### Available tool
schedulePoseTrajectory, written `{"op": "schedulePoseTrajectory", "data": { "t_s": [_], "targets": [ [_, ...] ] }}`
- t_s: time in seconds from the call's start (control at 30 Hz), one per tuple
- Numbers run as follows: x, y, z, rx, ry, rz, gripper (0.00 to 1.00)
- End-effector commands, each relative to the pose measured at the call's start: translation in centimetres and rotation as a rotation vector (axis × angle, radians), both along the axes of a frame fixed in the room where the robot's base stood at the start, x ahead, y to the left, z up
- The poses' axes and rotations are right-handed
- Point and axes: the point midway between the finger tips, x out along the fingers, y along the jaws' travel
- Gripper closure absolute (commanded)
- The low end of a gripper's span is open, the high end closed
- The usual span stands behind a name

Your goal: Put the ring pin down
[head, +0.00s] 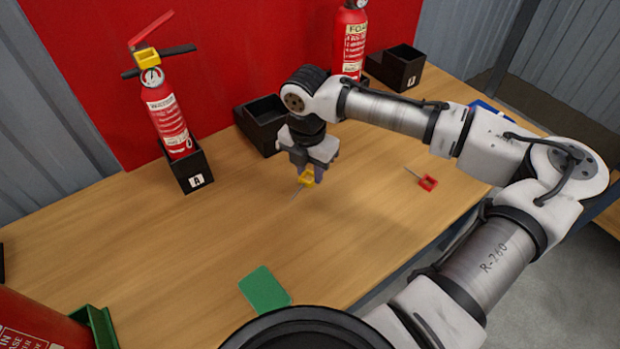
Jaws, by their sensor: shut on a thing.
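My gripper (308,172) points down over the middle of the wooden table, in front of a black open box. It is shut on a ring pin (306,178) with a yellow ring, whose thin metal shaft slants down to the left. The fingers hide part of the ring. I cannot tell whether the shaft tip touches the table. A second ring pin (428,183), with a red ring, lies on the table to the right, apart from my gripper.
A red extinguisher (168,118) with a yellow block at its top stands in black holder A (190,172). Another extinguisher (350,45) stands at the back. Black boxes (262,125) (397,68) line the back. A green mat (264,289) lies in front; the table's left middle is clear.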

Motion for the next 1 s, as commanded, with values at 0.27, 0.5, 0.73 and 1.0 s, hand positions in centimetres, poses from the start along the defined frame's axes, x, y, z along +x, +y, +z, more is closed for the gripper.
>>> {"op": "schedulePoseTrajectory", "data": {
  "t_s": [0.27, 0.5, 0.73, 1.0],
  "targets": [
    [0.0, 0.0, -3.5, 0.0, 0.001, 0.001, 0.98],
    [0.0, 0.0, -3.7, 0.0, 0.001, 0.0, 0.98],
    [0.0, 0.0, -4.0, -0.001, 0.001, 0.0, 0.62],
    [0.0, 0.0, -4.0, 0.0, 0.001, 0.0, 0.48]
  ]
}}
